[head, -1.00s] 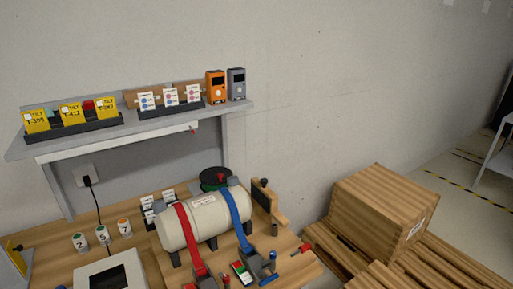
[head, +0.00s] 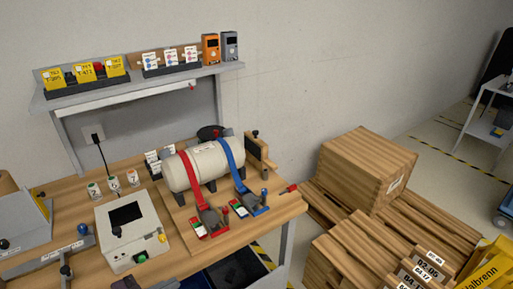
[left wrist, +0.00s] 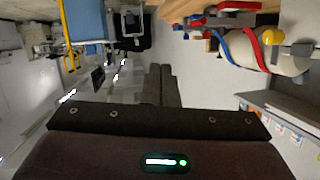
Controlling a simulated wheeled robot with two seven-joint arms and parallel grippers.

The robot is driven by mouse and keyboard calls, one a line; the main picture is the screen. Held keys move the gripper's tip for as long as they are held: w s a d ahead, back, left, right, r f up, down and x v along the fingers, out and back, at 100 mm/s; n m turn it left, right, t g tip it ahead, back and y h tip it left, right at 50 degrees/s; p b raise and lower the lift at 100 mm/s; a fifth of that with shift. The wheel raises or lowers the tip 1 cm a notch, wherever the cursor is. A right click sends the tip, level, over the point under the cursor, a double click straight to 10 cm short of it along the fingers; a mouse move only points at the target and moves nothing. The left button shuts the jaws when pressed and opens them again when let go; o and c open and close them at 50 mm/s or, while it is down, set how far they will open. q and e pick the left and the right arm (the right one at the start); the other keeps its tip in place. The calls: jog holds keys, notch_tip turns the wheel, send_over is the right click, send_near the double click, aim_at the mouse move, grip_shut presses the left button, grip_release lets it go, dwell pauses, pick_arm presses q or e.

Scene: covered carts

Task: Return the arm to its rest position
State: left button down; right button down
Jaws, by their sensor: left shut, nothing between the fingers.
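My left gripper (left wrist: 161,88) shows in the left wrist view, its two dark fingers together with nothing between them. It is clear of the workbench, which appears tilted at the upper right of that view. The pale tank with its red and blue straps (left wrist: 262,50) is there, apart from the fingers. In the head view I cannot clearly make out the left gripper. My right gripper is not in view. The tank (head: 203,164) lies on a wooden board on the bench (head: 75,203), with a red strap (head: 190,180) and a blue strap (head: 230,167) over it.
A white control box (head: 132,232) stands on the bench. A shelf (head: 135,88) above holds yellow tags, cards and two handheld devices. Wooden crates (head: 365,170) and a yellow sign (head: 487,270) stand to the right. Open floor (head: 450,145) lies beyond them.

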pick_arm(q)
jog(key=s+f+n+g+y, duration=0.2)
jog(key=s+n+g+y, duration=0.5)
jog(key=s+n+y, duration=0.25)
notch_tip(320, 180, down, 34)
jog(key=s+f+m+g+b, duration=0.1)
jog(key=s+b, duration=0.1)
jog(key=s, duration=0.1)
jog(key=s+a+f+g+b, duration=0.1)
jog(key=s+a+f, duration=0.2)
jog(key=s+f, duration=1.4)
jog(key=shift+s+f+g+y+b, duration=0.15)
jog(key=shift+s+g+y+b, duration=0.2)
jog(key=shift+s, duration=0.4)
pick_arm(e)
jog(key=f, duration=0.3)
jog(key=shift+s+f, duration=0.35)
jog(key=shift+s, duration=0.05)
